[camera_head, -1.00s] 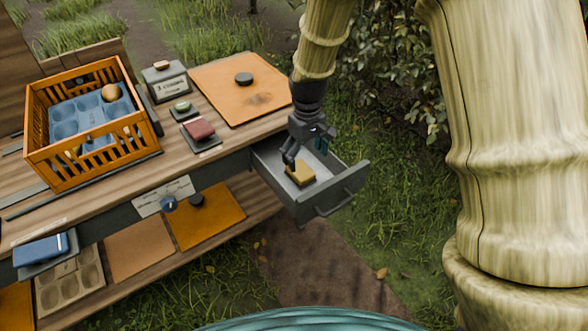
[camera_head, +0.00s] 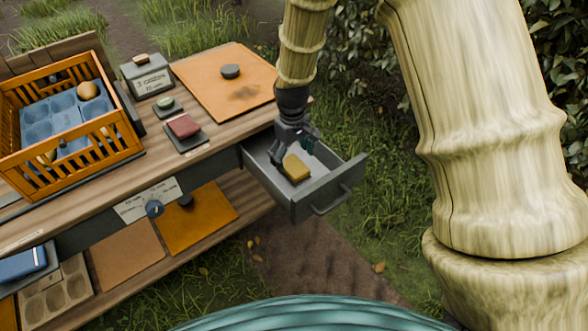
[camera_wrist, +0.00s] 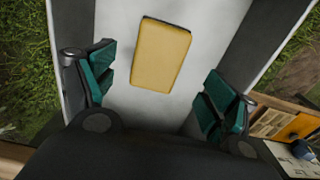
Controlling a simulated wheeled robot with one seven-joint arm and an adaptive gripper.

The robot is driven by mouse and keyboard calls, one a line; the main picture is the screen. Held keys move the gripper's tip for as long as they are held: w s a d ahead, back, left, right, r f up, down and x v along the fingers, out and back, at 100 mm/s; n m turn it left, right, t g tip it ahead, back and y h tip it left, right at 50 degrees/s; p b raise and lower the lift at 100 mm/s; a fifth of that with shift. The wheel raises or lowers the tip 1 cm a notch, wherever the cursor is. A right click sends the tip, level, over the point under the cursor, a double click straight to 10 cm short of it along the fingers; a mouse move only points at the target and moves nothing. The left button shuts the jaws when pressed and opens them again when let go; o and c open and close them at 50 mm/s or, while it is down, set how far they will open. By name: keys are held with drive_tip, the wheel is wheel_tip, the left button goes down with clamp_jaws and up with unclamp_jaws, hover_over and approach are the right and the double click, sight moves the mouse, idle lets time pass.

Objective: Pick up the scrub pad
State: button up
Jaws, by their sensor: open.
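The scrub pad (camera_head: 297,168) is a yellow block with a darker underside. It lies in the open grey drawer (camera_head: 300,207), on the drawer's pale floor. In the wrist view the pad (camera_wrist: 161,55) lies beyond the fingertips, roughly centred between them and slightly tilted. My gripper (camera_head: 292,150) is at the drawer, above and just behind the pad in the head view. In the wrist view its teal-padded fingers (camera_wrist: 157,90) are wide apart with nothing between them.
The drawer walls stand close around my gripper, with a handle (camera_head: 332,203) at the front. On the bench are a red block (camera_head: 184,126), a green piece (camera_head: 166,102), an orange board (camera_head: 215,95) and an orange crate (camera_head: 105,128). Grass and bushes lie right of the drawer.

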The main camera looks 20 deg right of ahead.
sight(294, 165)
drive_tip(key=shift+d+f, duration=0.2)
drive_tip(key=shift+f, duration=2.3)
drive_tip(key=shift+s, duration=0.1)
drive_tip(key=c, duration=1.2)
